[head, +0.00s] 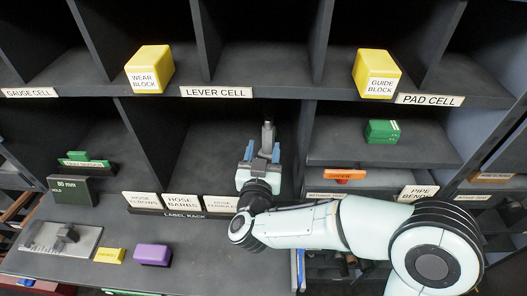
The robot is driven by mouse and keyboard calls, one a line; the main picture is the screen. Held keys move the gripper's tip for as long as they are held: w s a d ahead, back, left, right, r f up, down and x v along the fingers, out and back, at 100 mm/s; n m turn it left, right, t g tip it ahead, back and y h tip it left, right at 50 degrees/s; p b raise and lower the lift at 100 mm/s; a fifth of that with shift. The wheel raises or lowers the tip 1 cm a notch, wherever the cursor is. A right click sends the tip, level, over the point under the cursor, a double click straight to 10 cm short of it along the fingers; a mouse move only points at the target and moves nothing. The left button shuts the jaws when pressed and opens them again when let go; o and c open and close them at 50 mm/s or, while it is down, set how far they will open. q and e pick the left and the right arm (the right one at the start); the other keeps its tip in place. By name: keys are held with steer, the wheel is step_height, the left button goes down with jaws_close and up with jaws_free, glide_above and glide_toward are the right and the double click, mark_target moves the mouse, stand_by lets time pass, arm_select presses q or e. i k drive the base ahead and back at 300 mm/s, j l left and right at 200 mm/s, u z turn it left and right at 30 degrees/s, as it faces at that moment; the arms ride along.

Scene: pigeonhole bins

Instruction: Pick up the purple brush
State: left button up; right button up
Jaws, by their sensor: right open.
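A purple block-shaped thing (152,254), the only purple item in view, lies on the low front shelf at the lower left; I cannot make out bristles on it. My right gripper (263,151) is open and points into the middle cell below the lever cell label, well up and to the right of the purple thing. A grey upright piece (267,134) shows at its fingertips; I cannot tell whether it is part of the gripper. My left gripper is not in view.
A yellow block (109,255) sits just left of the purple thing, and a grey plate (60,238) with a dark knob is further left. A label rack (181,213) with white cards stands behind them. Yellow wear block (149,69) and guide block (376,73) sit on the shelf above.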

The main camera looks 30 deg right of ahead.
mark_target(156, 256)
steer(key=k+j, duration=1.25)
steer(key=j, duration=0.1)
